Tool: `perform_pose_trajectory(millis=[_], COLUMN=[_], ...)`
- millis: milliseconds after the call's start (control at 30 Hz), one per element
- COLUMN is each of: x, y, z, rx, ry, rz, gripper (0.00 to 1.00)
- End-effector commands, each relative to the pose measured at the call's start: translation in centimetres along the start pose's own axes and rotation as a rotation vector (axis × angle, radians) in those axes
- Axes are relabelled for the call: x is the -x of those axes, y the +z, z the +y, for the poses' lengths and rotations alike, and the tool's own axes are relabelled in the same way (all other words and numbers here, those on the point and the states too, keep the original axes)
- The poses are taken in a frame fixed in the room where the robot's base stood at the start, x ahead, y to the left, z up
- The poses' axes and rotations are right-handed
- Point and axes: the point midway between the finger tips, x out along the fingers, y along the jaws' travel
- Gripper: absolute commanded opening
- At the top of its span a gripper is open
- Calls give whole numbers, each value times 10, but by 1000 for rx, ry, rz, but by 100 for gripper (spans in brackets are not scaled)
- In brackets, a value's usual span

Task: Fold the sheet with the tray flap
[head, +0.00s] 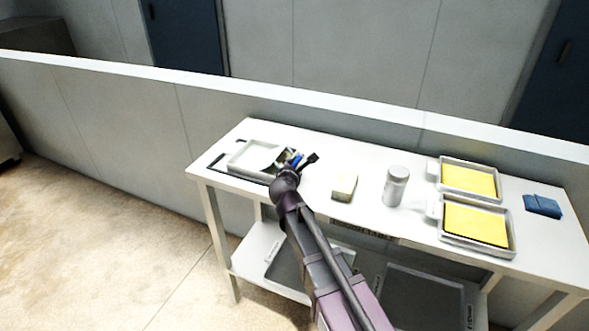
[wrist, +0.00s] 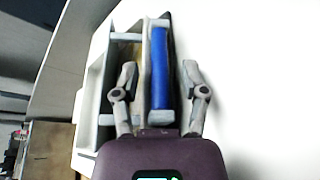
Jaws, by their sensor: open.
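The roller sheeter (head: 246,156), a pale tray-like device with dark parts, sits at the left end of the table. It also shows in the wrist view (wrist: 93,95), with a blue bar (wrist: 160,65) held between grey end pieces. My gripper (wrist: 160,78) is open, its two fingers either side of the blue bar; I cannot tell whether either finger touches it. In the head view my arm partly hides the sheeter's right side. A narrow brownish-yellow strip (wrist: 138,55) shows beside the bar; I cannot tell whether it is the sheet. I cannot clearly pick out the tray flap.
Two trays with yellow contents (head: 468,180) (head: 476,224) lie at the right, beside a folded blue cloth (head: 542,206). A low wall (head: 330,110) runs behind.

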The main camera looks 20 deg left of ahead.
Motion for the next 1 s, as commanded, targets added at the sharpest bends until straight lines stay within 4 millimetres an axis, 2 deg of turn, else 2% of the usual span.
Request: perform_pose_trajectory(millis=[333, 500, 533, 700, 1000], x=[-2, -2, -2, -1, 1], y=[0, 0, 0, 3, -2], z=[0, 0, 0, -4, 6], rx=[0, 0, 0, -1, 17], ry=[0, 0, 0, -1, -1], rz=[0, 1, 1, -1, 4], gripper=[57, 6, 0, 0, 0])
